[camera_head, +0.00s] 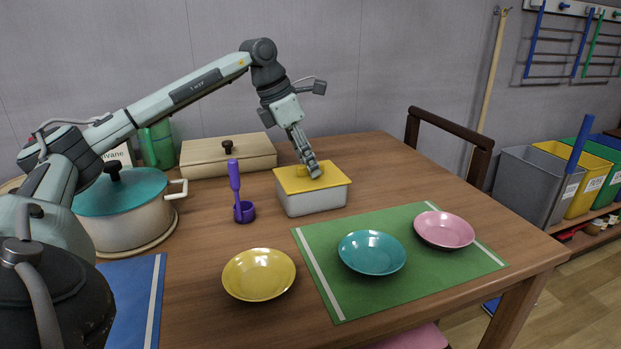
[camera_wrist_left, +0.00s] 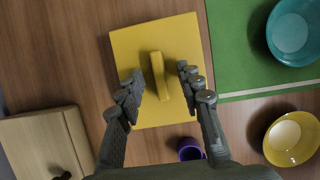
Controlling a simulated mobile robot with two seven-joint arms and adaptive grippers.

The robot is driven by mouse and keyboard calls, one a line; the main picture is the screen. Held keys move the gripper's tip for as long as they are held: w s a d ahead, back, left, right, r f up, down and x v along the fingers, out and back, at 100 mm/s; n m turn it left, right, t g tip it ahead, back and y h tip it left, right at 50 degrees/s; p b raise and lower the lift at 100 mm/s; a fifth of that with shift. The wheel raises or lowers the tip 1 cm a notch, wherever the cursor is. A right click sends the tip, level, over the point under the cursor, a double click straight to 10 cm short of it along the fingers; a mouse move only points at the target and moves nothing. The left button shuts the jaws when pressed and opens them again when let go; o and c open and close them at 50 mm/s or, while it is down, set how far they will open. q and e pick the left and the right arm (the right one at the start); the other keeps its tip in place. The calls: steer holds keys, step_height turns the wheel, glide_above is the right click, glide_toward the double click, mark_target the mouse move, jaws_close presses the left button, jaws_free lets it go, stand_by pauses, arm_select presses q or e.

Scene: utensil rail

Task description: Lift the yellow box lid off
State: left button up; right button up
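The yellow box lid (camera_head: 334,178) sits flat on a grey box (camera_head: 312,200) on the table. In the left wrist view the lid (camera_wrist_left: 185,40) is seen from above, with a raised yellow bar handle (camera_wrist_left: 158,77) at its middle. My left gripper (camera_head: 311,170) is at the handle from above. In the left wrist view the left gripper (camera_wrist_left: 160,82) is open, its fingers on either side of the handle with gaps between them and it. The box itself is hidden under the lid in the wrist view. My right gripper is not in view.
A pot with a teal lid (camera_head: 125,192) is further left. A yellow bowl (camera_head: 259,274) and a green mat (camera_head: 340,295) with teal and pink dishes lie in front.

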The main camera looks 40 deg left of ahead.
arm_select(q)
steer(key=shift+w+f, duration=0.1)
jaws_close()
stand_by(0.4)
